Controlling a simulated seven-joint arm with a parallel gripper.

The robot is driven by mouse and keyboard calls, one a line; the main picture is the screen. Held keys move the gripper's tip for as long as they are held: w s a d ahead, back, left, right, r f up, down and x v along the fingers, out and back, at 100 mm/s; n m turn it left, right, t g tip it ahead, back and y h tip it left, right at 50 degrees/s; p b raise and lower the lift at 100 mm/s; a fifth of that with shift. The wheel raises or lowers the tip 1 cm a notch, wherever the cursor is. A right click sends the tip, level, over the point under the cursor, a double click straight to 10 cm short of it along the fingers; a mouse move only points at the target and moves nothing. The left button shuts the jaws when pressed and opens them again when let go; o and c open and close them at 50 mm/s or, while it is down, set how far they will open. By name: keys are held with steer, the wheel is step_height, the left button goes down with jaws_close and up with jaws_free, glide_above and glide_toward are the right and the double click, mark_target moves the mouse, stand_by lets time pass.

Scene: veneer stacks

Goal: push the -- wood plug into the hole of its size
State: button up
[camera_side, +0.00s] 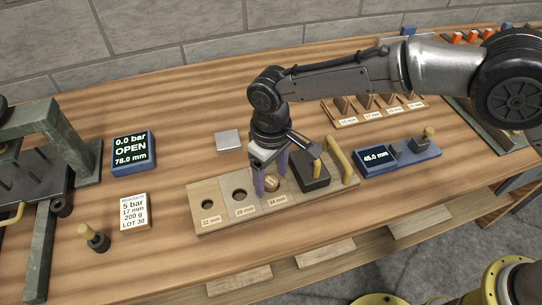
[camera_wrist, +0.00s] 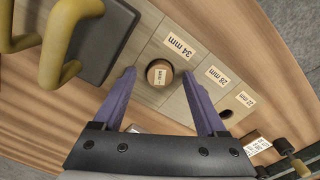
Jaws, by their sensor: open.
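The 28 mm hole (camera_side: 239,195) and 22 mm hole (camera_side: 208,205) look empty. My gripper (camera_side: 271,181) is over the plug with its purple fingers apart, one on either side; in the wrist view the fingertips (camera_wrist: 159,72) show gaps to the plug.
A dark block (camera_side: 312,180) with a yellow handle stands at the board's right end, close to my gripper. A display reading OPEN (camera_side: 131,154), a label card (camera_side: 135,211) and a grey press (camera_side: 65,140) are left.

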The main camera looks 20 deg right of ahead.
mark_target(272, 181)
step_height(272, 181, up, 13)
steer(key=shift+r, duration=0.15)
stand_by(0.7)
steer(key=d+r+m+t+y, duration=0.1)
steer(key=d+r+m+t, duration=0.2)
steer(key=d+r, duration=1.35)
steer(key=s+d+r+m+t, duration=0.1)
steer(key=s+d, duration=0.4)
steer(key=d, duration=0.2)
steer(key=s+d+m, duration=0.2)
steer(key=s+d, duration=0.2)
steer(key=d, duration=0.3)
steer(key=s+d+f, duration=0.3)
steer(key=s+f, duration=0.3)
steer(key=s, duration=0.1)
steer(key=s+d+f+t+h, duration=0.1)
steer(key=s+d+f, duration=0.3)
steer(key=s+f, duration=0.2)
steer(key=shift+s+f+t, duration=0.3)
steer(key=shift+s+f, duration=0.1)
steer(key=shift+s, duration=0.15)
